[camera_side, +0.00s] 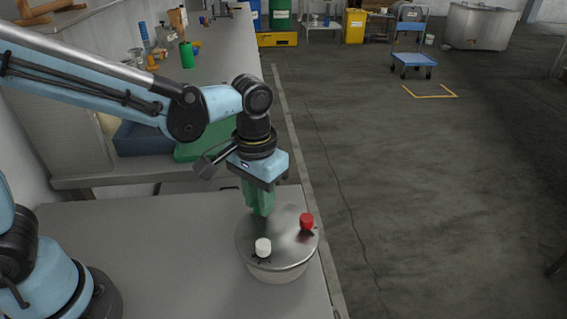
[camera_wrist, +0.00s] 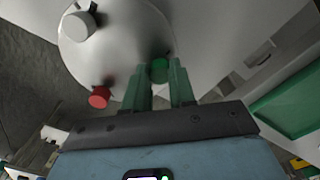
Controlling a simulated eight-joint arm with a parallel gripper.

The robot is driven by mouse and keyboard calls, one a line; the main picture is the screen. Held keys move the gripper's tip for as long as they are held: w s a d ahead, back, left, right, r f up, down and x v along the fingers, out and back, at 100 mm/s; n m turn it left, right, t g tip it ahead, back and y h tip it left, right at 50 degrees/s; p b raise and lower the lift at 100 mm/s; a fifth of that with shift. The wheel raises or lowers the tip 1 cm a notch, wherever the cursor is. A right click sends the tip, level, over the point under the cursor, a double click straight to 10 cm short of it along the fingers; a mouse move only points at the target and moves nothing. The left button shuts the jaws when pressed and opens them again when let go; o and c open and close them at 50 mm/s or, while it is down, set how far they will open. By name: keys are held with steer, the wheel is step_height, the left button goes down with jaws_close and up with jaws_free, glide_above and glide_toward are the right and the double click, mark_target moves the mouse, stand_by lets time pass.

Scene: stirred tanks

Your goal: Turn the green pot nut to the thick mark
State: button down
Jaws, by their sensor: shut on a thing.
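The metal pot (camera_side: 279,240) with a round lid stands on the grey bench in the side view; it also shows in the wrist view (camera_wrist: 120,40). A white nut (camera_side: 263,247) and a red nut (camera_side: 306,221) sit on its lid. The green pot nut (camera_wrist: 159,70) shows between my fingertips in the wrist view; in the side view my fingers hide it. My gripper (camera_side: 261,211), with green fingers pointing down, is shut on the green nut at the lid's far left edge. Dark marks lie near the white nut; I cannot tell a thick mark by the green nut.
The grey bench (camera_side: 180,240) is clear left of the pot. Its right edge runs close beside the pot, with open floor beyond. Behind stand a green bin (camera_side: 195,151) and a blue bin (camera_side: 140,139). A second bench (camera_side: 225,50) holds small items.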

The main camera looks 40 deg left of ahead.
steer(key=shift+m, duration=0.3)
steer(key=m, duration=0.5)
steer(key=shift+m, duration=0.3)
steer(key=m, duration=0.5)
steer(key=shift+m, duration=0.3)
steer(key=c, duration=0.9)
jaws_free()
steer(key=shift+c, duration=0.2)
steer(key=shift+r, duration=0.15)
step_height(320, 180, up, 12)
